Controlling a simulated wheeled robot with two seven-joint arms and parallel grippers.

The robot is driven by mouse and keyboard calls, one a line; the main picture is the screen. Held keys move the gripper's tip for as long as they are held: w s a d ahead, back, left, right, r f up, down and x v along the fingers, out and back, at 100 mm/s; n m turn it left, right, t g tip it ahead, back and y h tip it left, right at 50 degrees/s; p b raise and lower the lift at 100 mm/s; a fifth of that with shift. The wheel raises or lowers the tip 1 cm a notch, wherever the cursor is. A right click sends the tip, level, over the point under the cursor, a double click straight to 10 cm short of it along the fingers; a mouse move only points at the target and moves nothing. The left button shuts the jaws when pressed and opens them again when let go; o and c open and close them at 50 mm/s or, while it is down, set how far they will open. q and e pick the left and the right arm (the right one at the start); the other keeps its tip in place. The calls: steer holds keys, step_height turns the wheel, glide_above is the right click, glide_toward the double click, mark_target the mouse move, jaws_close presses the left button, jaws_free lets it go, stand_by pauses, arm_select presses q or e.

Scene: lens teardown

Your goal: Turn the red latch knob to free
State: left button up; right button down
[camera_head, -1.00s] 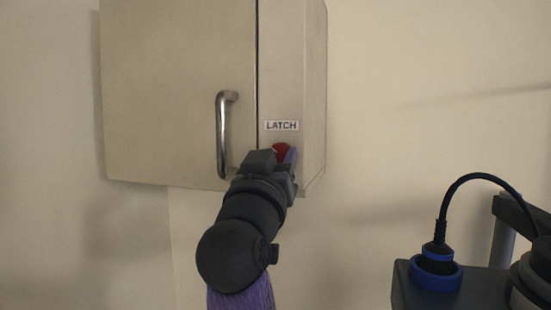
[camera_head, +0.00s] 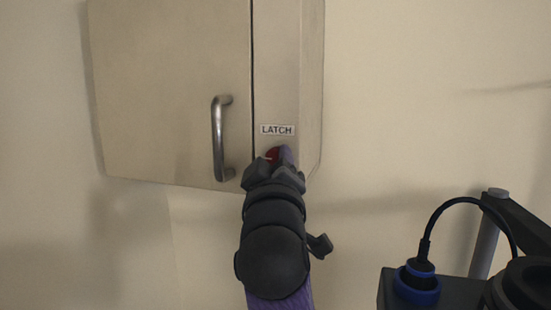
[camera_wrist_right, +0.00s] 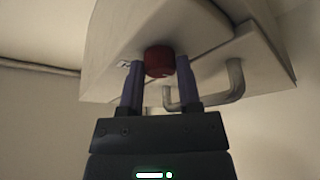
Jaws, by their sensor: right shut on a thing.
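The red latch knob (camera_head: 271,155) is low on the cabinet's narrow right panel, just under the LATCH label (camera_head: 277,130). A small pale mark shows on it. My right gripper (camera_head: 275,164) reaches up from below and partly covers the knob. In the right wrist view the round red knob (camera_wrist_right: 159,58) sits between the two purple fingers of my right gripper (camera_wrist_right: 160,68), one on each side, and they are shut on it. My left gripper is not in view.
The cabinet door (camera_head: 170,80) is closed, with a metal bar handle (camera_head: 217,140) left of my right gripper. A dark block with a blue-ringed cable plug (camera_head: 417,282) stands at the lower right. The wall (camera_head: 420,90) right of the cabinet is clear.

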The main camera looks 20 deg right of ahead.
stand_by(0.5)
steer(key=shift+c, duration=1.4)
jaws_free()
steer(key=b+v, duration=0.4)
steer(key=v, duration=0.6)
steer(key=shift+b, duration=0.3)
